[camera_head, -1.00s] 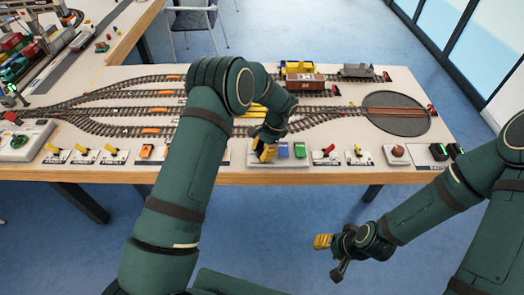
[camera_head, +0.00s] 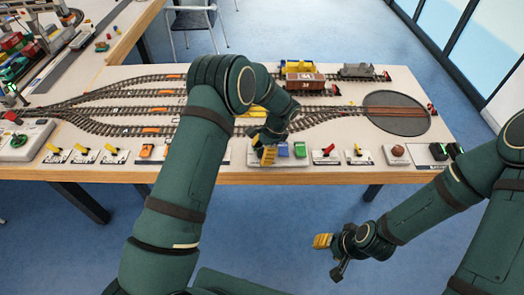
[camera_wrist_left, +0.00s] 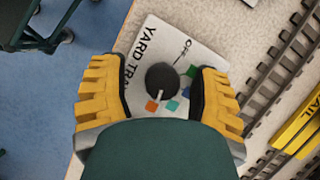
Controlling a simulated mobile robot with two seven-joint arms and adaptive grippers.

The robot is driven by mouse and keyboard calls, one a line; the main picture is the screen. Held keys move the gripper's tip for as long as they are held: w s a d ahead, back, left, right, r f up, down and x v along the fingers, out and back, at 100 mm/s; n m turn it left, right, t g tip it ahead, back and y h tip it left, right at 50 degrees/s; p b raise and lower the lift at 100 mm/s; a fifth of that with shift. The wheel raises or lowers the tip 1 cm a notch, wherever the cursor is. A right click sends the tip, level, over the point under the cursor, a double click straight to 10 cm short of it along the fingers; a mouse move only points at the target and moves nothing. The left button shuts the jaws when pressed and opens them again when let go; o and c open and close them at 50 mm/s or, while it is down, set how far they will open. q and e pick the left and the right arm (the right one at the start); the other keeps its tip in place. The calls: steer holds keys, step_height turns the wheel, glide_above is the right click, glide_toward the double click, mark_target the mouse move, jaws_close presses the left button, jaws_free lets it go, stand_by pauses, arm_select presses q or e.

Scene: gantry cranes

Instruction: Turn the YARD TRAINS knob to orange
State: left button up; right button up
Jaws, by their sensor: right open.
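In the left wrist view, the YARD TRAINS knob (camera_wrist_left: 160,76) is a round black dial on a white plate (camera_wrist_left: 150,36) with partly hidden lettering. Its white pointer line is directed toward the orange square (camera_wrist_left: 152,106). Teal, blue and green squares and an OFF label also ring it. My left gripper (camera_wrist_left: 160,88) is open, with one yellow finger on each side of the knob and gaps between. In the head view my left gripper (camera_head: 267,153) is low over the table's front; it and the arm hide the knob. My right gripper (camera_head: 330,255) is open and empty, off the table's front edge.
Small blue (camera_head: 283,150) and green (camera_head: 300,150) blocks stand close right of my left gripper. Tracks and a brown wagon (camera_head: 306,82) lie behind. The floor before the table is clear.

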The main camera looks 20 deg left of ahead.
arm_select(q)
steer(key=shift+w+r, duration=0.1)
steer(key=shift+r, duration=0.05)
steer(key=shift+w+d+r, duration=0.15)
steer(key=shift+w+r, duration=0.05)
steer(key=shift+r, duration=0.2)
steer(key=v, duration=1.1)
steer(key=shift+s, duration=0.15)
